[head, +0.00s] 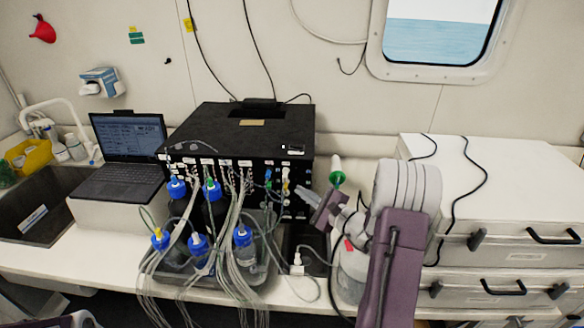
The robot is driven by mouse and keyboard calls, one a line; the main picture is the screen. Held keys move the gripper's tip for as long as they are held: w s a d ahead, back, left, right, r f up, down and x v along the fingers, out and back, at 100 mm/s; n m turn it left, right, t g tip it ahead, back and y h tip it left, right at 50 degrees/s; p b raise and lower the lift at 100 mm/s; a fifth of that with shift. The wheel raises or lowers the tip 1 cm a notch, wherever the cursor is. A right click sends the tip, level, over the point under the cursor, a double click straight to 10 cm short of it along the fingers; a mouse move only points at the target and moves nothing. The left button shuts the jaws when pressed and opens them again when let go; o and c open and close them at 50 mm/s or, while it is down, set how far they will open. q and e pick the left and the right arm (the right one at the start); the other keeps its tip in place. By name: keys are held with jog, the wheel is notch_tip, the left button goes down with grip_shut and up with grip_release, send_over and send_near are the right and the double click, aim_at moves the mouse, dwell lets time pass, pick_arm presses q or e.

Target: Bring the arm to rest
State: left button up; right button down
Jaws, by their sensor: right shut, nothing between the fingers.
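My right arm (400,240), purple and grey, rises from the bottom right in front of the bench. Its gripper (311,199) points left, just in front of the right end of the black instrument box (240,130). The gripper is shut and empty. A funnel-like green and white piece (336,175) shows just above and behind it; I cannot tell what it stands on. My left gripper is out of view; only a bit of my own grey and purple body shows at the bottom left edge.
Blue-capped bottles (243,236) with many thin tubes stand in a tray close left of my right gripper. A laptop (125,140) and a sink (38,215) are further left. White drawer units (500,255) with black handles stand right of my arm. Loose cables hang over the bench front.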

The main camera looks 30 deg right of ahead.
jog(key=s+a+r+n+g+y, duration=0.1)
jog(key=a+r+n+g+y, duration=0.2)
jog(key=a, duration=0.8)
jog(key=s+a+r+n+g+y, duration=0.15)
jog(key=a+n+y, duration=0.4)
jog(key=a, duration=0.55)
jog(key=s+a+f+n+g, duration=0.2)
jog(key=s+a+n+g, duration=0.15)
jog(key=s, duration=0.25)
jog(key=s+a+f+n+g, duration=0.3)
jog(key=s+a+g, duration=0.2)
jog(key=s, duration=0.1)
jog(key=s+d+f+n+g+h, duration=0.3)
jog(key=s+f+n+g+h, duration=0.3)
jog(key=s, duration=0.5)
jog(key=w+d+f+n+t+h, duration=0.1)
jog(key=d+f+h, duration=0.1)
jog(key=d, duration=0.4)
jog(key=w+d+f+n+t+h, duration=0.1)
jog(key=w+d+f+t+h, duration=0.1)
jog(key=d, duration=0.4)
jog(key=shift+d+f+t+h, duration=0.35)
jog(key=shift+f+h, duration=0.4)
jog(key=shift+h, duration=0.5)
